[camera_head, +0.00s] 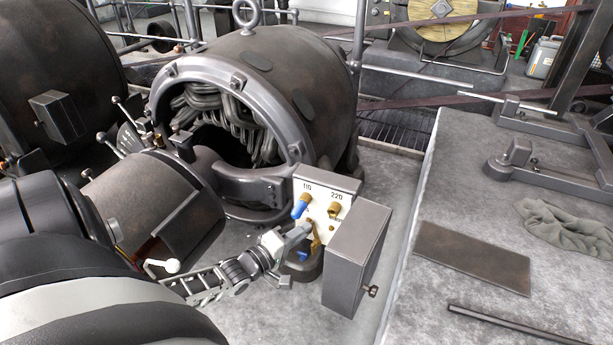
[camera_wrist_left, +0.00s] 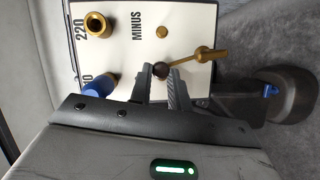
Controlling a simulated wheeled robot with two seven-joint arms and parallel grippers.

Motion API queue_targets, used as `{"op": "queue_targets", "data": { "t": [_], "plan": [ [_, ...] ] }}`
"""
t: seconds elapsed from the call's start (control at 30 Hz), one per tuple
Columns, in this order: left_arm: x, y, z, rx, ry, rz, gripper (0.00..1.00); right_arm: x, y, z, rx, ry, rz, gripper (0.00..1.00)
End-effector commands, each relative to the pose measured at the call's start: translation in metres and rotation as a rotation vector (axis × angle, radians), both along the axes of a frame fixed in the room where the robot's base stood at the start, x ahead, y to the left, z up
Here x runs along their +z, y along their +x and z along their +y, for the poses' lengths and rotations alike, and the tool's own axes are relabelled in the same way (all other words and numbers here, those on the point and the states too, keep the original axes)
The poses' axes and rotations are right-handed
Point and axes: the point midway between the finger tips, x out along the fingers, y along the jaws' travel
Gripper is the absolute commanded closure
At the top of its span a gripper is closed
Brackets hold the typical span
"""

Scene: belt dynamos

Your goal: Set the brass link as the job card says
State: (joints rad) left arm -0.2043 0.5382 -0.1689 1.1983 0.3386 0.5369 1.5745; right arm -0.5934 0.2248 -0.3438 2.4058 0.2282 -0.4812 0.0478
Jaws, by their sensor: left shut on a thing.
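The white terminal board (camera_head: 318,207) is marked 110 and 220. It also shows in the left wrist view (camera_wrist_left: 183,18), turned on its side, with the word MINUS legible. The brass link (camera_head: 316,240) is a thin bar; in the left wrist view the link (camera_wrist_left: 190,60) runs from a brass end near the board's edge to a dark knob (camera_wrist_left: 161,70). My left gripper (camera_head: 304,230) is shut on this knob. A blue cap (camera_head: 299,209) covers the 110 post; the 220 post (camera_head: 334,209) is bare brass. A small brass stud (camera_wrist_left: 162,32) is apart from the knob. My right gripper is out of view.
A grey box cover (camera_head: 356,262) stands open close to the board's right. The large dynamo (camera_head: 290,75) is behind. On the grey bench at right lie a brown plate (camera_head: 472,256), a rag (camera_head: 570,228) and a dark bar (camera_head: 515,325). No readable job card shows.

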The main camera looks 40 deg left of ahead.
Motion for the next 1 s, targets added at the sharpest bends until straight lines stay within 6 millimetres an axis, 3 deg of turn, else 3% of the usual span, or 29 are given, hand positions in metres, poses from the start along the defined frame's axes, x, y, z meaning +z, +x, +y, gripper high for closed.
{"op": "queue_targets", "data": {
  "t": [0.17, 0.4, 1.0],
  "plan": [
    [-0.008, -0.003, 0.007, -0.001, -0.106, -0.035, 1.0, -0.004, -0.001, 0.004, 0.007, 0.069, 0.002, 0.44],
    [-0.009, -0.004, 0.012, -0.001, -0.195, -0.064, 1.0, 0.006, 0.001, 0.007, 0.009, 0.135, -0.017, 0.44],
    [-0.009, -0.005, 0.013, 0.0, -0.229, -0.073, 1.0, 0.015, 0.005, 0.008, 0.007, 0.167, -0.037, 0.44]
  ]
}}
